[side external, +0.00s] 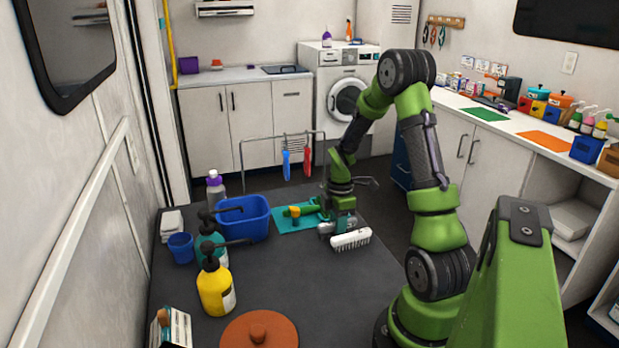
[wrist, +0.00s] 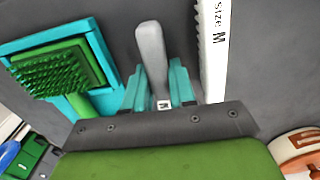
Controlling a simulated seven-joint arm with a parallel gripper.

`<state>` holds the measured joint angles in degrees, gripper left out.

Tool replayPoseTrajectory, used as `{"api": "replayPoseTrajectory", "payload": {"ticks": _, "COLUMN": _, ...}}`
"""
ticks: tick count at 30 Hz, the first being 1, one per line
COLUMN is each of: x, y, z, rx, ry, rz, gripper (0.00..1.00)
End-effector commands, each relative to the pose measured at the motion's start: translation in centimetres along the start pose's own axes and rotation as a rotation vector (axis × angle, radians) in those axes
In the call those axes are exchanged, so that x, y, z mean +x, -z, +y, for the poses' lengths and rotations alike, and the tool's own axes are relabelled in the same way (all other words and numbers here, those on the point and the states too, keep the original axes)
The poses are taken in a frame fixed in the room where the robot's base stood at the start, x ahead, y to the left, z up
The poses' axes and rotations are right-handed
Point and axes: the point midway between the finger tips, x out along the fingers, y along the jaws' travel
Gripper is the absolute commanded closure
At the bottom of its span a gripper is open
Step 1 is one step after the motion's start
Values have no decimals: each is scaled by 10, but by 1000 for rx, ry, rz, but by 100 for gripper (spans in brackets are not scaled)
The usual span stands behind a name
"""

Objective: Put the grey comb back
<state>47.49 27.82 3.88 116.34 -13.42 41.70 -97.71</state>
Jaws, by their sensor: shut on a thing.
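The grey comb (wrist: 151,52) is between the two teal fingers of my gripper (wrist: 160,82) in the wrist view. Its rounded grey end points away from the wrist, and a small white label shows near the fingers. My gripper is shut on it. In the side view my gripper (side external: 338,221) is low over the dark table, just right of the teal tray (side external: 289,226). The comb is mostly hidden by the gripper there, and I cannot tell whether it touches the table.
A white toothed piece marked "Size M" (wrist: 215,50) lies close right of the fingers; a white ridged piece (side external: 351,240) shows there in the side view. A green bristle brush (wrist: 62,72) lies in the teal tray. A blue basin (side external: 243,219) and yellow bottle (side external: 215,288) stand left.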

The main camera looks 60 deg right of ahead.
Motion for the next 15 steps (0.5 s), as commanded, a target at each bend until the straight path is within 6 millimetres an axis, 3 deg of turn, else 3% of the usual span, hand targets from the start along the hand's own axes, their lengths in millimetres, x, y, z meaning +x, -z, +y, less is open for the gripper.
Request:
{"api": "replayPoseTrajectory", "payload": {"ticks": 10, "x": 3, "y": 0, "z": 0, "rx": 0, "ry": -1, "rz": 0, "gripper": 100}}
{"api": "replayPoseTrajectory", "payload": {"ticks": 11, "x": 4, "y": 0, "z": 0, "rx": 0, "ry": -1, "rz": 0, "gripper": 73}}
{"api": "replayPoseTrajectory", "payload": {"ticks": 15, "x": 3, "y": 0, "z": 0, "rx": 0, "ry": -1, "rz": 0, "gripper": 52}}
